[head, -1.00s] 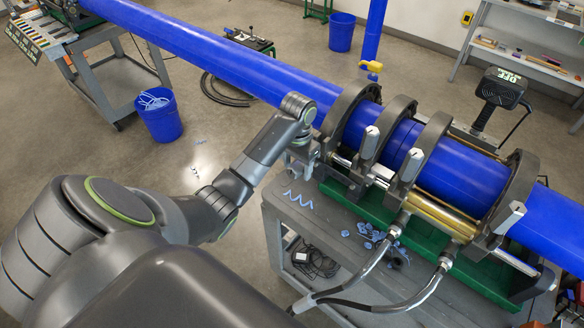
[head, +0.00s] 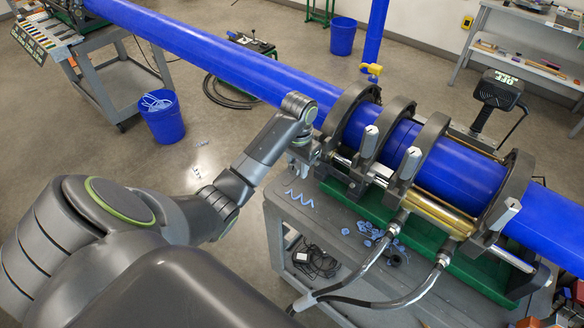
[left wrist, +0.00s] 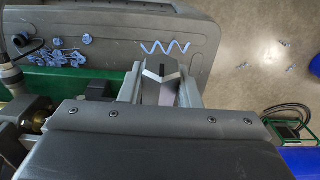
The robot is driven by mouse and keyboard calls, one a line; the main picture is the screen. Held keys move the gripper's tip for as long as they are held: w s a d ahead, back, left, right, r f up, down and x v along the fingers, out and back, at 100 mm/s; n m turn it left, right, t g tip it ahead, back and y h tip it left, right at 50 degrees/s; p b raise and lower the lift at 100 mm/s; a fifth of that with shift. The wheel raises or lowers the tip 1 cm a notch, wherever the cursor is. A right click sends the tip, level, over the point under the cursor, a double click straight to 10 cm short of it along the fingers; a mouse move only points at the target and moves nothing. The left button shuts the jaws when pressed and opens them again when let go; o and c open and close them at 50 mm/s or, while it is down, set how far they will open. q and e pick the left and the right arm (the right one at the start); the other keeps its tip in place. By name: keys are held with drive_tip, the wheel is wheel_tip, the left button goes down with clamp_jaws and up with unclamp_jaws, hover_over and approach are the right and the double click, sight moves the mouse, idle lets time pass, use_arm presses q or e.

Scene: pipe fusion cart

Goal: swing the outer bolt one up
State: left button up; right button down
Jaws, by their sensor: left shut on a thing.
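The pipe fusion machine holds the blue pipe (head: 220,62) in several dark clamp rings. My left gripper (head: 304,166) is low beside the leftmost ring (head: 345,108), on its near side. In the left wrist view the gripper (left wrist: 161,88) is shut on a grey, angular-headed bolt (left wrist: 160,68), which sits between the two fingers. In the head view the gripper hides this bolt. Other silver bolts stand up at the inner rings (head: 370,141) and (head: 410,163), and one is at the right outer ring (head: 505,213). My right gripper is not in view.
The machine sits on a green base (head: 440,252) on a grey cart (head: 283,215). Blue shavings (head: 300,200) lie on the cart top. Black hoses (head: 385,300) run in front.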

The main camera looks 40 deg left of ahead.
use_arm(q)
drive_tip(key=shift+w+r, duration=0.35)
drive_tip(key=shift+r, duration=0.55)
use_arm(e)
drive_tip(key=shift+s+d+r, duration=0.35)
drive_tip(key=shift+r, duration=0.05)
use_arm(q)
drive_tip(key=shift+r, duration=0.1)
drive_tip(key=shift+w+r, duration=0.35)
drive_tip(key=shift+r, duration=0.2)
drive_tip(key=shift+w+r, duration=0.3)
drive_tip(key=shift+r, duration=0.2)
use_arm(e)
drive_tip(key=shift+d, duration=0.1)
use_arm(q)
drive_tip(key=shift+r, duration=0.1)
